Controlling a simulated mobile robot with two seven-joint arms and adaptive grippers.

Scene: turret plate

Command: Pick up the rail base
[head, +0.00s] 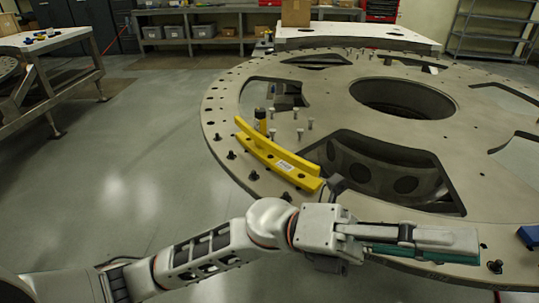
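A yellow curved rail (270,150), which looks like the rail base, lies on the left front part of the big round turret plate (225,110). It has a stepped profile, holes along it and a small white label near its front end. My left arm crosses the front of the view. My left gripper (455,243) points right over the plate's front edge, to the right of the yellow rail and apart from it. A dark green strip shows along its fingers; whether this is part of the gripper or something between the fingers is unclear. My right gripper is out of view.
Several upright bolts (298,134) stand on the plate beside the rail, with a small yellow and black cylinder (260,118) behind it. The plate has large cut-outs and a round centre hole. A blue object (530,235) lies at the right edge. Open floor (140,150) is left of the plate.

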